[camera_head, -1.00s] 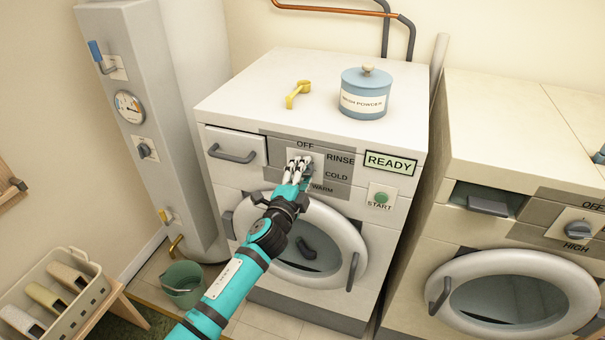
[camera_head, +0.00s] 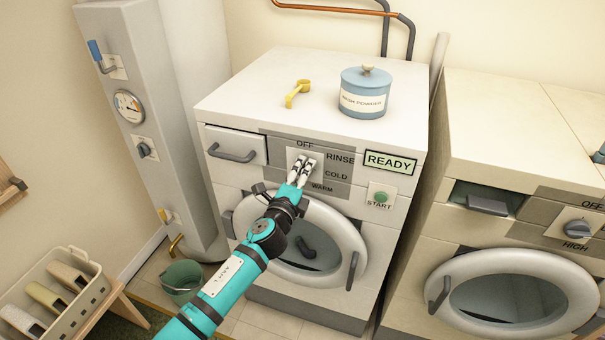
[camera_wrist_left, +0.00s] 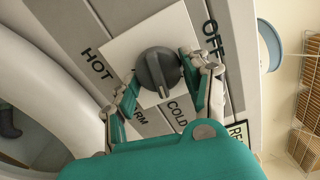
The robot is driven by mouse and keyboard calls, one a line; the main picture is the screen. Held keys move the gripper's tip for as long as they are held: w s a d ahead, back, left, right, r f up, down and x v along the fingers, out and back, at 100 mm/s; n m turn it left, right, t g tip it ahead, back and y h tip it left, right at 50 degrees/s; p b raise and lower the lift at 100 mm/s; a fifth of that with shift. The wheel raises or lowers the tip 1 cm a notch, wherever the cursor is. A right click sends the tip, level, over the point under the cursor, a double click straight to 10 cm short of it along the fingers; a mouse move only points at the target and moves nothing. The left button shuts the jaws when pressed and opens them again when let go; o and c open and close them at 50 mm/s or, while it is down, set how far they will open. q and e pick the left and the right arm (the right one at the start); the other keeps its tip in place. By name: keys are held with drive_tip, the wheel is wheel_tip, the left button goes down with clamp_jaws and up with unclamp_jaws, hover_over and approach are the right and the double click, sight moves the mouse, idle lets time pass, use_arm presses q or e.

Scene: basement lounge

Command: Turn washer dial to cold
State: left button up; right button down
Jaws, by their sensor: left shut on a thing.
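The washer dial (camera_wrist_left: 158,73) is a dark grey round knob with a raised grip bar on a white square plate. HOT, WARM, COLD and OFF labels surround it in the left wrist view. A light mark at the bar's lower end faces the side between WARM and COLD, nearer COLD; the exact setting is hard to tell. My left gripper (camera_wrist_left: 161,73) is shut on the dial, one finger on each side. In the head view the left gripper (camera_head: 299,168) covers most of the dial on the washer's panel (camera_head: 340,160). My right gripper is not in view.
The washer (camera_head: 235,105) carries a yellow scoop (camera_head: 297,93) and a blue powder jar (camera_head: 366,95) on top. A green START button (camera_head: 381,198) and READY display (camera_head: 390,163) are right of the dial. A second machine (camera_head: 490,130) stands at right.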

use_arm(q)
drive_tip(key=shift+f, duration=0.1)
drive_tip(key=o, duration=1.1)
drive_tip(key=shift+o, duration=0.2)
drive_tip(key=v, duration=1.2)
